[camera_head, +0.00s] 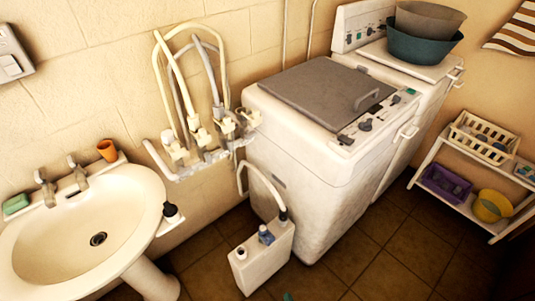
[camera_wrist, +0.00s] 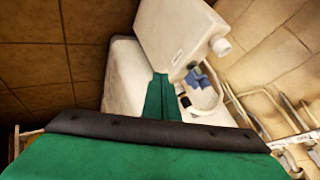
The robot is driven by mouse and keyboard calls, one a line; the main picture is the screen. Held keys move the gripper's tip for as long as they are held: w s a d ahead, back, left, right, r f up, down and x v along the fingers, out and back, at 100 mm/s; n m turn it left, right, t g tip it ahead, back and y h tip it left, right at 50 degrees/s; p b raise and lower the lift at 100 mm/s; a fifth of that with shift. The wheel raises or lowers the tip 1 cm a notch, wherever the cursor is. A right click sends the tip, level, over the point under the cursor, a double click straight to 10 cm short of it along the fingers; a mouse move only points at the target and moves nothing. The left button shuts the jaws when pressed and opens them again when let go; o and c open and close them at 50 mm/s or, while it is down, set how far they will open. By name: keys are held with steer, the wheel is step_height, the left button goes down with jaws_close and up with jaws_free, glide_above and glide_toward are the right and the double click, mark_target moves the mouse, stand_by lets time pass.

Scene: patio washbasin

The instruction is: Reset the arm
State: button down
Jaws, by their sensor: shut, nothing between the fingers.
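My gripper (camera_wrist: 159,80) is green with a dark band across its base. In the wrist view its two narrow green fingers are together, with nothing held between them. Beyond the fingertips is a white canister (camera_wrist: 172,32) with a white cap, a blue fitting and a hose. In the head view only a small green tip, seemingly of my gripper (camera_head: 288,297), shows at the bottom edge, in front of the canister (camera_head: 265,262). The rest of my arm is out of the head view.
A washing machine (camera_head: 310,165) stands behind the canister. A low rack (camera_head: 450,195) with baskets is at right. Tiled floor (camera_head: 375,265) is clear at lower right.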

steer(key=s+a+r+n+t, duration=0.3)
steer(key=s+r, duration=0.5)
steer(key=r, duration=0.5)
steer(key=s+a+r+n+t, duration=0.3)
steer(key=s+r, duration=0.6)
steer(key=r, duration=0.4)
steer(key=shift+a+n+t+h, duration=0.3)
steer(key=shift+a+n+h, duration=0.1)
steer(key=shift+a+n, duration=0.5)
steer(key=shift+d, duration=0.1)
